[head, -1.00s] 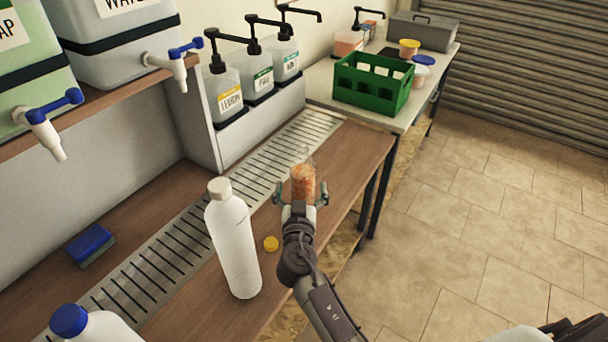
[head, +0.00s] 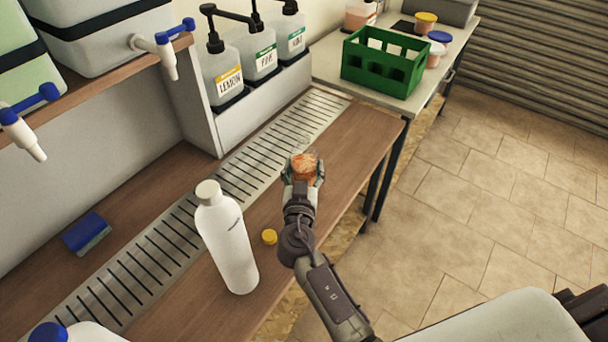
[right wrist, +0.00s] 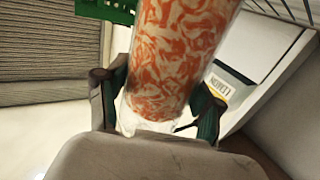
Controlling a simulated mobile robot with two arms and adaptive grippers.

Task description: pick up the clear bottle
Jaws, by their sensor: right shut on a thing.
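The clear bottle (head: 304,162) stands on the wooden counter beside the slotted drain strip, with orange patterned contents visible through its wall. My right gripper (head: 303,178) is shut on it, with a finger on each side. In the right wrist view the bottle (right wrist: 180,60) fills the middle, between the two dark green fingers of my gripper (right wrist: 160,108). Its top is cut off there. I cannot tell whether its base touches the counter. My left gripper is not in view.
A white bottle (head: 228,240) and a yellow cap (head: 269,237) are on the counter left of my right arm. Pump bottles (head: 222,75) stand behind. A green crate (head: 385,65) sits on the far table. A blue sponge (head: 86,232) lies at left. Tiled floor is open at right.

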